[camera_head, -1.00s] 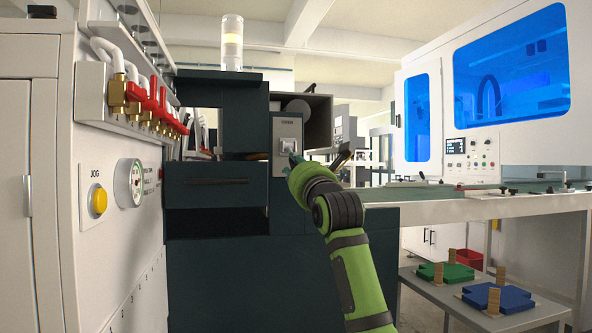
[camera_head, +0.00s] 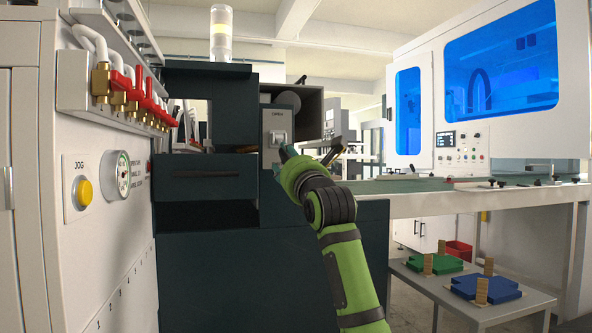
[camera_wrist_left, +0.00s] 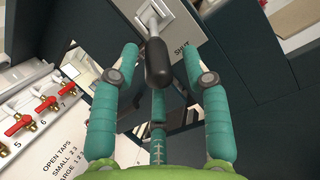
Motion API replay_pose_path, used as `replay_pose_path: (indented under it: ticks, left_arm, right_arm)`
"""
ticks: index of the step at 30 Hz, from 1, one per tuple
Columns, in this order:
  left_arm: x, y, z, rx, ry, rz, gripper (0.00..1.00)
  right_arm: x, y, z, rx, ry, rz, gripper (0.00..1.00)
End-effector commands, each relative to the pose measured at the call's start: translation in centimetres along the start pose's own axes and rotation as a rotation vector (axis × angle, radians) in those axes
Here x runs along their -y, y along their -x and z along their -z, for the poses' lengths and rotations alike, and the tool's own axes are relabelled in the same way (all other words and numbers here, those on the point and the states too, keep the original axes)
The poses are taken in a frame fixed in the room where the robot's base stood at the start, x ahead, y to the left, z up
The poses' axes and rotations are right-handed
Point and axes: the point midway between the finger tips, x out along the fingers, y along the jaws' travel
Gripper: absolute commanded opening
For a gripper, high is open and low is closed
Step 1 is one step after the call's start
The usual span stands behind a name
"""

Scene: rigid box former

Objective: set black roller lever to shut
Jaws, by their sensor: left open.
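The lever has a black handle (camera_wrist_left: 157,64) on a pale metal stem, on a grey plate (camera_head: 278,125) fixed to the dark machine. The plate reads OPEN at its top in the head view, and SHUT (camera_wrist_left: 182,49) shows beside the handle in the left wrist view. I cannot tell the lever's exact setting. My left gripper (camera_head: 284,153) is open just in front of the plate's lower part. In the left wrist view its teal fingers stand on either side of the handle, with a third below it. No firm grip shows. My right gripper is not in view.
Red-handled taps (camera_head: 140,100), a gauge (camera_head: 122,176) and a yellow JOG button (camera_head: 84,192) are on the white cabinet at left. A conveyor (camera_head: 440,186) runs to the right. A low table (camera_head: 424,285) with green and blue pieces stands below it.

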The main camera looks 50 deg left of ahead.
Motion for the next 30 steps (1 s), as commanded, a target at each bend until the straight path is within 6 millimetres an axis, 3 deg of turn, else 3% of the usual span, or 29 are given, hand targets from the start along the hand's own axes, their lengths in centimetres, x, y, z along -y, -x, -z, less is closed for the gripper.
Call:
replay_pose_path:
  ticks: [15,21,30]
  left_arm:
    - [0.3,9.8,0.1,0.0,0.0,0.006,0.47]
    - [0.2,11.3,0.0,0.0,0.0,0.004,0.47]
    - [0.2,11.3,0.0,0.0,0.0,0.004,0.47]
  right_arm:
    - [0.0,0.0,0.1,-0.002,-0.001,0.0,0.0]
    - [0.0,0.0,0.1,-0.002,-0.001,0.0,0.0]
    - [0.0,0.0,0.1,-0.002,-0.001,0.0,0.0]
